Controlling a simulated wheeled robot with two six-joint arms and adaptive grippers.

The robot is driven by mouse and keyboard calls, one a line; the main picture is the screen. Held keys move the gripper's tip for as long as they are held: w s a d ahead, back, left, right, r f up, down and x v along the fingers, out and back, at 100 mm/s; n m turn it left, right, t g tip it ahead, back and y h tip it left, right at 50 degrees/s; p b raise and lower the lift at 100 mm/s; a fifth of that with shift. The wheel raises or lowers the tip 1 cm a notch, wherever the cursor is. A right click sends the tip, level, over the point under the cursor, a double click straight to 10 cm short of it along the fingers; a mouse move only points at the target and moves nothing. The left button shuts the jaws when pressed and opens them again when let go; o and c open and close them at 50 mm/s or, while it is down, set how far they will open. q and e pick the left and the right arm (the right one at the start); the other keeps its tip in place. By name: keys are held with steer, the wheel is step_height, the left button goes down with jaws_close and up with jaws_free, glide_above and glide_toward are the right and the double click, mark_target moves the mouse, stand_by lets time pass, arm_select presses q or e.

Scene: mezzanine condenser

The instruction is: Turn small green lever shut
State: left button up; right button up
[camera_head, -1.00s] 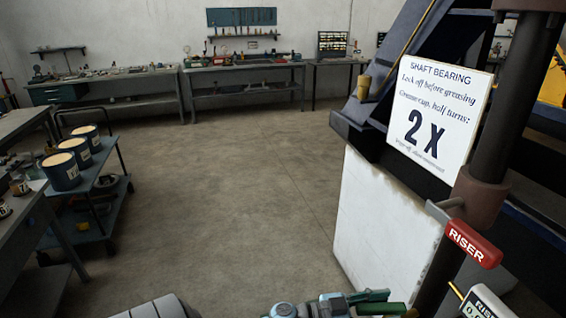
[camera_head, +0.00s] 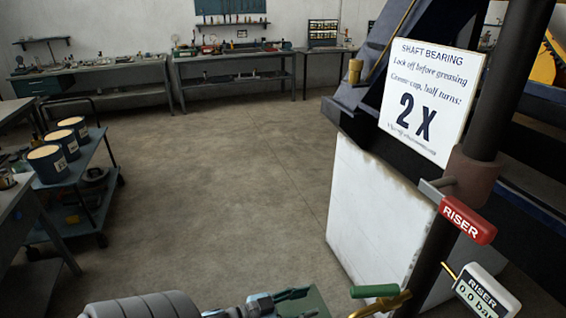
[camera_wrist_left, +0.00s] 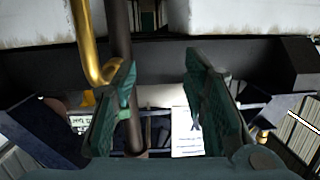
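The small green lever (camera_head: 375,291) sits low in the head view, left of the dark riser pipe (camera_head: 428,270). A brass fitting (camera_head: 385,303) is just below it. My left gripper (camera_head: 303,299) is left of the lever, with a gap between them. In the left wrist view my left gripper (camera_wrist_left: 162,85) has its two green fingers spread and nothing held between them. A bent brass pipe (camera_wrist_left: 88,45) runs down to the left finger. My right gripper is out of view.
A red RISER handle (camera_head: 467,220) and a RISER gauge (camera_head: 482,292) are on or near the pipe, right of the lever. A SHAFT BEARING sign (camera_head: 432,100) hangs above. A trolley (camera_head: 85,200) with tins stands left. The middle floor is clear.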

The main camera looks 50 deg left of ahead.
arm_select(q)
steer(key=s+a+f+n+g+y, duration=0.1)
steer(key=a+f+y, duration=0.1)
steer(key=f, duration=0.3)
steer(key=s+a+f+n+g+y, duration=0.1)
steer(key=s+a+f+y, duration=0.1)
steer(key=f, duration=0.3)
steer(key=shift+f, duration=0.4)
